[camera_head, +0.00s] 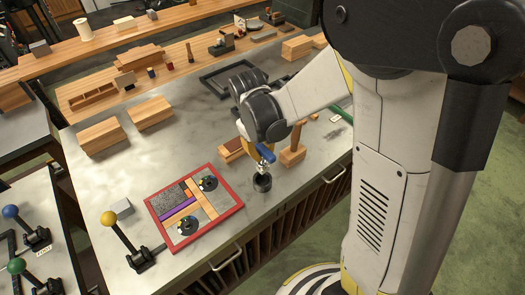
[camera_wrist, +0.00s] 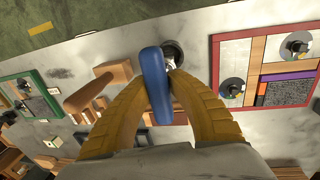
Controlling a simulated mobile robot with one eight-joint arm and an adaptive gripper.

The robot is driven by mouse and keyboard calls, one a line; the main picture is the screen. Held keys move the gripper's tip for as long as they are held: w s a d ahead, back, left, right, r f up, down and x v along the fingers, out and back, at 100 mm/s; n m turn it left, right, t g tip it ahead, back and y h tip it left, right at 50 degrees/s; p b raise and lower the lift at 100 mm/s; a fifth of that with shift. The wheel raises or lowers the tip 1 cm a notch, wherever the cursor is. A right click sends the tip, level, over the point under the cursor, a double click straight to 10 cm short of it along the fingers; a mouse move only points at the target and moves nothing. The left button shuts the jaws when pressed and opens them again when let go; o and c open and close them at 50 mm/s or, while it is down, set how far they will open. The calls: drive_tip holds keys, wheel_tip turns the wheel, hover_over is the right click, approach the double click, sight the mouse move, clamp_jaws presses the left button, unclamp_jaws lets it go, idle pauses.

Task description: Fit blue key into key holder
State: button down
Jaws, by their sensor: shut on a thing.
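My gripper (camera_wrist: 157,80) points down, its two yellow fingers shut on the blue handle of the blue key (camera_wrist: 154,68). In the head view my gripper (camera_head: 263,147) hangs over the near edge of the grey worktop, with the blue key (camera_head: 266,154) at its tip. The key's metal shaft points down toward a small dark round cup (camera_head: 262,184), which looks like the key holder. The cup also shows in the wrist view (camera_wrist: 178,48), partly hidden behind the key. I cannot tell whether the shaft is inside the cup or just above it.
A red-framed board (camera_head: 158,218) with coloured strips and round pieces lies left of the cup. A wooden mallet-like block (camera_head: 292,155) stands close on the right. A yellow-knobbed lever (camera_head: 108,219) stands at far left. Wooden blocks (camera_head: 102,135) lie farther back.

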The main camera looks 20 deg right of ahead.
sight(263, 162)
drive_tip(key=shift+f+b, duration=1.45)
drive_tip(key=shift+f, duration=0.55)
drive_tip(key=shift+f+b, duration=2.3)
drive_tip(key=shift+b, duration=0.15)
drive_tip(key=c, duration=1.2)
unclamp_jaws()
drive_tip(key=shift+c, duration=0.2)
drive_tip(key=r, duration=0.4)
drive_tip(key=a+r, duration=0.1)
drive_tip(key=r, duration=0.7)
drive_tip(key=shift+s+a, duration=0.3)
drive_tip(key=shift+a, duration=0.1)
drive_tip(key=shift+s, duration=0.1)
